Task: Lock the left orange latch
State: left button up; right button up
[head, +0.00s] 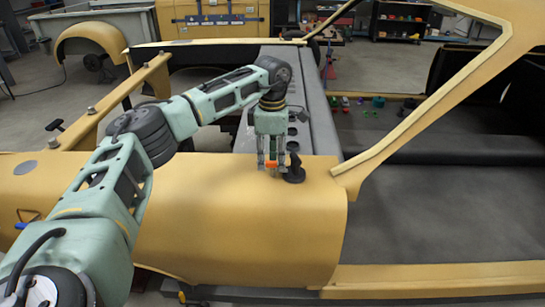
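An orange latch (271,165) sits on the yellow body panel, next to a black round knob-like part (294,172). My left arm reaches in from the left, and its gripper (268,160) points straight down at the latch. The fingers stand on both sides of the orange piece. They look a little apart, but the view is too small to tell whether they touch or grip it. The fingers hide part of the latch. My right gripper is not in view.
The yellow car shell (230,220) fills the foreground. A grey beam (318,110) runs back behind the gripper. A sloping yellow pillar (425,100) stands to the right. The dark floor (430,205) of the shell is open and clear. Small coloured items (377,101) lie farther back.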

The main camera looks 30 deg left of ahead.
aim_at(272, 161)
pick_arm(q)
notch_tip(272, 161, up, 12)
dwell(0.6)
dwell(0.4)
